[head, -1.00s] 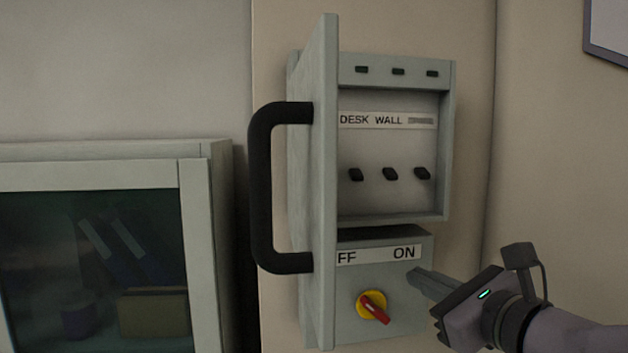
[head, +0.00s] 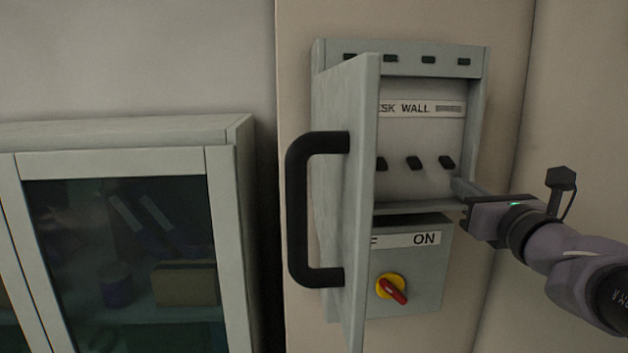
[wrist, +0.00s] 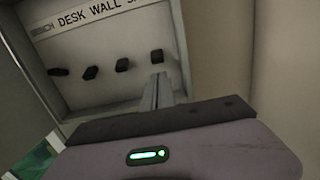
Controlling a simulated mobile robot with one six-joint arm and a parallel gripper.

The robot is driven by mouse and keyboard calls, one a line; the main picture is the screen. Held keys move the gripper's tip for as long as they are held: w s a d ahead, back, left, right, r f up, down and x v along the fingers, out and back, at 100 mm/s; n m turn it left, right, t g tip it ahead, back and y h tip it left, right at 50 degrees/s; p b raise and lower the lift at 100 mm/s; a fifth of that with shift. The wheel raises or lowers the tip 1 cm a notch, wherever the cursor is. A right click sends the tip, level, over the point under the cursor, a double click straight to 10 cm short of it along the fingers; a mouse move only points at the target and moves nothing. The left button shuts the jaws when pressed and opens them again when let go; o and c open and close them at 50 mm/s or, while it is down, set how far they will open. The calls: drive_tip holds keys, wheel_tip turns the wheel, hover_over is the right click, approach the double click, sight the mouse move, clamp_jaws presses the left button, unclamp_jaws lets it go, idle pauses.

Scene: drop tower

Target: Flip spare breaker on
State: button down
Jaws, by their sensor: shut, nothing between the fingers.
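The breaker panel has a row of black toggles. The rightmost toggle (head: 446,162) sits under a blurred label (head: 448,108); in the wrist view this toggle (wrist: 156,56) is below a label starting with S, cut by the frame edge. My gripper (head: 457,184) is shut and empty, its fingertips just below and right of that toggle. In the wrist view the closed fingers (wrist: 158,80) point up at it from close below; I cannot tell whether they touch. The other toggles stand to its left, one hidden behind the door in the head view.
The open panel door (head: 362,200) with its black handle (head: 298,210) stands out on the left. Below is a box with a red and yellow rotary switch (head: 391,289). A glass-fronted cabinet (head: 125,240) is further left.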

sight(447, 163)
drive_tip(key=shift+w+a+r+p, duration=0.15)
drive_tip(key=shift+w+p, duration=0.15)
drive_tip(key=shift+w, duration=1.7)
drive_tip(key=shift+r, duration=0.1)
